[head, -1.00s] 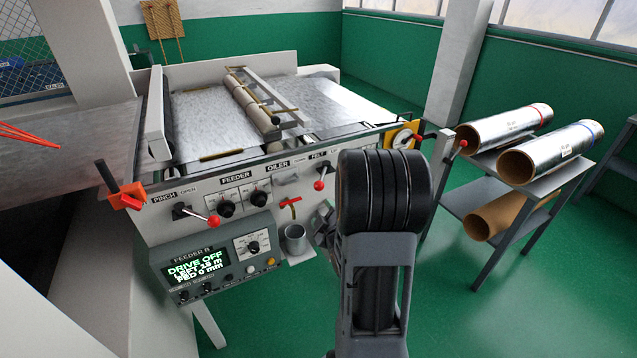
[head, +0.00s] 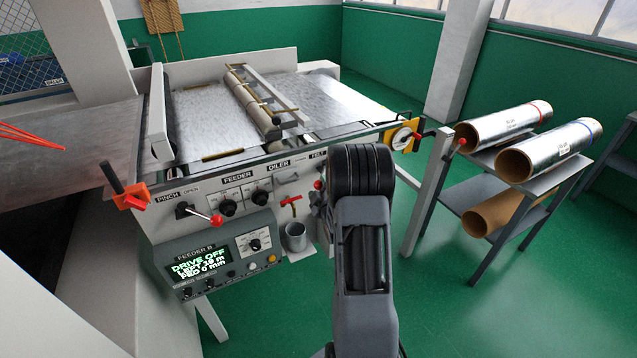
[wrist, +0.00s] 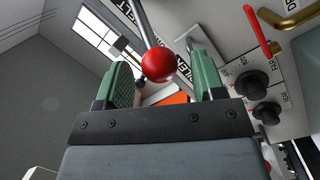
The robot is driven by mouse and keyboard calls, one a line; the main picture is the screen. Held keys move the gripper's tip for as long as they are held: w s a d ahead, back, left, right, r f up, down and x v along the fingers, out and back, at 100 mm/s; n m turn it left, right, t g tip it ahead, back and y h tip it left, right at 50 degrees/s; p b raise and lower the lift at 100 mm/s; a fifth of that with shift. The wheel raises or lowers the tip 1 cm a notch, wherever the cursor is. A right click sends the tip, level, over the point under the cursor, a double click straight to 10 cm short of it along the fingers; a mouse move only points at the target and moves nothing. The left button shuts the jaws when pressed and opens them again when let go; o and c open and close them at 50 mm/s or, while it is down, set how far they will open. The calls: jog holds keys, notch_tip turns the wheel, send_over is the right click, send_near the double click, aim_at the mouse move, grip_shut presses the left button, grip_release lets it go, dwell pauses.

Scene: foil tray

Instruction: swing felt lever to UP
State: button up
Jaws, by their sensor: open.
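The felt lever is a metal rod (wrist: 141,22) with a red ball knob (wrist: 158,65). In the wrist view the ball appears between the two green fingers of my open gripper (wrist: 162,82), with a visible gap to each finger. I cannot tell how deep it sits between them. In the head view a bit of the red ball (head: 318,185) shows just left of my arm, below the FELT label.
Left on the panel are the pinch lever's red ball (head: 217,220), a red valve handle (head: 291,199) and a metal cup (head: 295,237). Below is the feeder display (head: 201,262), reading DRIVE OFF. A rack of foil rolls (head: 548,150) stands right, with open green floor before it.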

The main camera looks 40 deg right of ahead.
jog(key=shift+x, duration=0.95)
grip_shut()
